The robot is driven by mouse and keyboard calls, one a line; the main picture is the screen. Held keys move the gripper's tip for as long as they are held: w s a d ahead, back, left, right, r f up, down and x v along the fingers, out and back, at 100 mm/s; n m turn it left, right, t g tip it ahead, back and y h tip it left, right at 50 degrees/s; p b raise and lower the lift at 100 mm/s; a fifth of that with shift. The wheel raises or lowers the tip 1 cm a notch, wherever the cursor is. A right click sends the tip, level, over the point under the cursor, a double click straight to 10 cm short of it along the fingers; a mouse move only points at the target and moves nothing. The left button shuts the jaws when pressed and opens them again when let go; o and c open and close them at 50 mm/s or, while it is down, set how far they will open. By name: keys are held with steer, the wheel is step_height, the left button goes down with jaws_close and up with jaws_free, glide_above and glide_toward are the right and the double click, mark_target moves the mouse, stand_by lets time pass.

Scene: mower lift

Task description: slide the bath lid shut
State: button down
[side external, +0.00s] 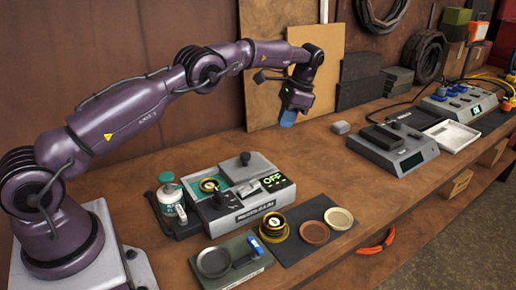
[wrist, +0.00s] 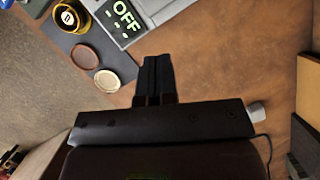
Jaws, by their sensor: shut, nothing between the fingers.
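The grey bath unit (side external: 240,212) stands on the bench with a lit green "OFF" display. Its light grey lid (side external: 253,172) has a round dark knob and covers the right part of the top. The left part is open and shows a teal basin (side external: 193,181) with a small round yellow-rimmed piece (side external: 209,185) in it. My gripper (side external: 288,119) is shut and empty, above the bench behind and to the right of the bath. In the wrist view its dark fingers (wrist: 154,72) are together; only a corner of the bath unit (wrist: 122,18) shows at the top.
In front are a grey block with a round dish (side external: 214,262), a yellow-black round piece (side external: 273,226) and two shallow dishes (side external: 314,232). Another grey device (side external: 394,147) stands right. Bench between is mostly clear.

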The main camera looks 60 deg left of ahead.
steer(key=r, duration=0.2)
glide_toward(251, 165)
steer(key=shift+m, duration=0.4)
steer(key=w+f, duration=0.1)
steer(key=w+d+f, duration=0.1)
steer(key=f, duration=0.1)
steer(key=shift+w+d+f, duration=0.15)
steer(key=shift+w+f, duration=0.1)
steer(key=shift+f, duration=0.05)
steer(key=shift+s+a+f, duration=0.1)
steer(key=shift+s+a, duration=0.2)
steer(key=shift+s, duration=0.25)
steer(key=shift+s+a+f, duration=0.1)
steer(key=shift+s+a, duration=0.25)
steer(key=shift+s, duration=0.25)
steer(key=shift+s+a, duration=0.25)
steer(key=shift+s, duration=0.3)
steer(key=shift+s, duration=0.1)
